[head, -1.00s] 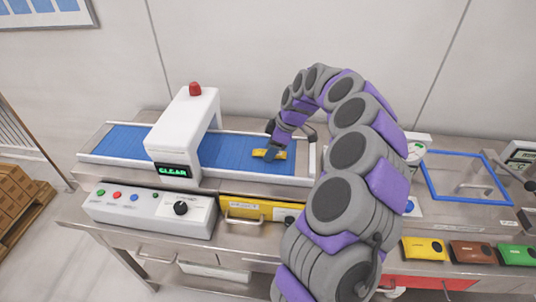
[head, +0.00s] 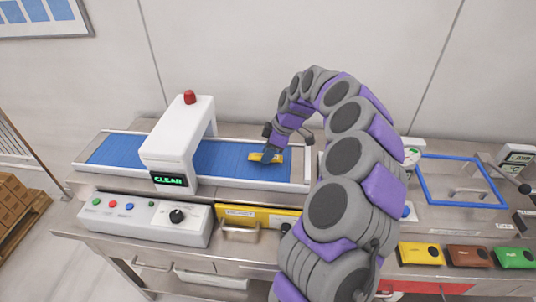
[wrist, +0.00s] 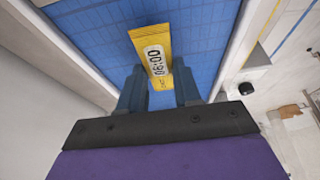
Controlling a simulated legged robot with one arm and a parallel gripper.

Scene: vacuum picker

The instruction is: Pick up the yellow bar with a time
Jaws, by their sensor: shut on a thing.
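The yellow bar (head: 265,158) is on the right part of the blue conveyor belt (head: 225,160). In the wrist view the yellow bar (wrist: 154,52) shows a white label reading "06:00". My gripper (head: 270,154) reaches down over the belt to the bar. In the wrist view my gripper (wrist: 160,82) has one finger on each side of the bar's near end, shut on it. Whether the bar touches the belt or is slightly raised cannot be told.
A white scanner arch (head: 178,145) showing "CLEAR" spans the belt to the left. A control box (head: 145,219) stands in front. Yellow (head: 421,253), brown (head: 470,256) and green (head: 516,257) blocks lie at the front right. A blue frame (head: 425,187) is at right.

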